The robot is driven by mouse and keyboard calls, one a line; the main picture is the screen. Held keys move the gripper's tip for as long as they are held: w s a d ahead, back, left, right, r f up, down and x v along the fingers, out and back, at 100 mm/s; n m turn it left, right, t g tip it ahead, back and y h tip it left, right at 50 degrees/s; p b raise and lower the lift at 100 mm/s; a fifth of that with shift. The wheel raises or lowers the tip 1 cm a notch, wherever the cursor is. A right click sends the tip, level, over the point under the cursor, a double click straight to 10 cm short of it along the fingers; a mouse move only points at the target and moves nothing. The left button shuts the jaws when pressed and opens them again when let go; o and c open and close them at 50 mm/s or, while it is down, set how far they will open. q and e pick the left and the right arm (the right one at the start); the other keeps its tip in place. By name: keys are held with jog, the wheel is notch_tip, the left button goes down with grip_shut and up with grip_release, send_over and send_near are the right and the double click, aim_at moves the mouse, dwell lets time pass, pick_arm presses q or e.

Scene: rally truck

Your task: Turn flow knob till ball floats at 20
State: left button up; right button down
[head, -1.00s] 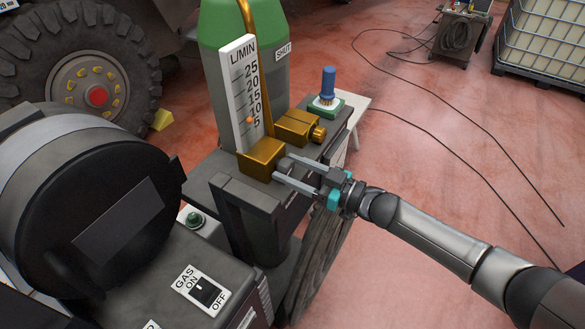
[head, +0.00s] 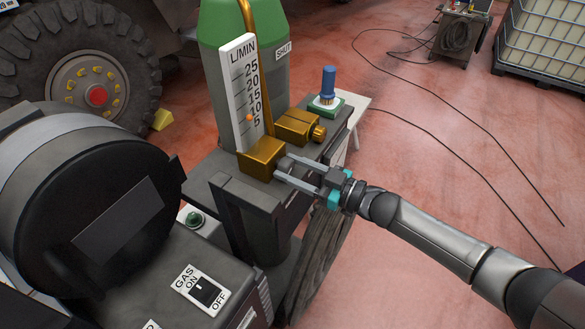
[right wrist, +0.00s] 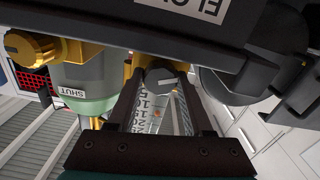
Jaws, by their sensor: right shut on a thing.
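The flow meter (head: 238,75) is a white upright scale marked L/MIN, 5 to 25, with a small orange ball (head: 250,117) low in it, at about 10 or slightly under. A brass block (head: 258,158) sits at its foot, and the grey flow knob (head: 286,165) sticks out of the block. My right gripper (head: 284,168) is shut on this knob, one finger on each side. The knob's face with its pointer line shows between the fingers in the right wrist view (right wrist: 160,78). My left gripper is not in view.
A blue-topped item (head: 328,85) stands on the ledge. A black reel (head: 90,210) and GAS ON/OFF switch (head: 206,293) are at the left. Floor at right has cables.

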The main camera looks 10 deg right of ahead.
jog(key=shift+n+b, duration=0.55)
jog(key=shift+n, duration=2.25)
jog(key=shift+c, duration=1.5)
grip_release()
